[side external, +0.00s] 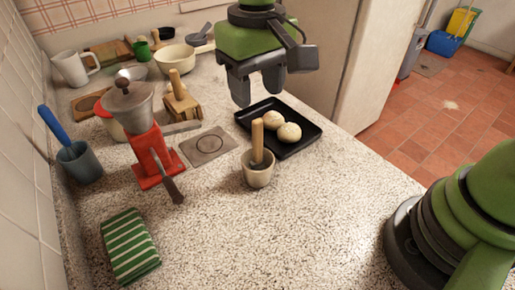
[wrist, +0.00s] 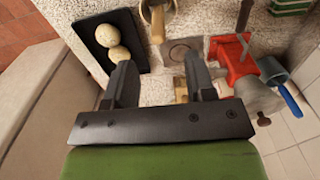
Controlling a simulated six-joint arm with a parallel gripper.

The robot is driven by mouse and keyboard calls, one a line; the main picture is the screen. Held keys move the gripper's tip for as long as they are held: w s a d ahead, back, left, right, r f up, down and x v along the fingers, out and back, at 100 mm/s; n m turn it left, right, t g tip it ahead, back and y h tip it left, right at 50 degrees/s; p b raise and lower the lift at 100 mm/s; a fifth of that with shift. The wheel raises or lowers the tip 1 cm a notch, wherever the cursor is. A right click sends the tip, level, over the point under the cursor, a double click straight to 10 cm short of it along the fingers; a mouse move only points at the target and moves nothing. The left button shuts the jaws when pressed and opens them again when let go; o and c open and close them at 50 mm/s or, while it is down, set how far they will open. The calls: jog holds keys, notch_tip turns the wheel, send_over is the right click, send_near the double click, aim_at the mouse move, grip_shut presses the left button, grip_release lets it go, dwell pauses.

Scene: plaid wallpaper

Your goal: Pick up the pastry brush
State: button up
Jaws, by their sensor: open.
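A blue handle (side external: 53,124) leans out of a grey cup (side external: 80,163) at the left by the tiled wall; it may be the pastry brush, but its lower end is hidden in the cup. The blue handle also shows in the wrist view (wrist: 290,103), at the right beside the grey cup (wrist: 271,70). A wooden handle (side external: 257,138) stands in a pale cup (side external: 258,175) near the middle; what its lower end is I cannot tell. My gripper (side external: 257,90) is open and empty, above the counter behind the tray. Its two fingers show in the wrist view (wrist: 160,72).
A black tray (side external: 303,142) with two round buns lies right of centre. A red grinder (side external: 150,152) with a metal hopper stands near the grey cup. A striped green cloth (side external: 130,246) lies in front. Pots and a mug (side external: 74,67) crowd the back; the front middle is clear.

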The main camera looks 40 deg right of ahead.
aim_at(257, 120)
notch_tip(257, 120, down, 8)
jog(key=shift+w+d+r, duration=0.1)
jog(key=shift+d+r, duration=0.05)
jog(key=shift+r, duration=0.05)
grip_shut()
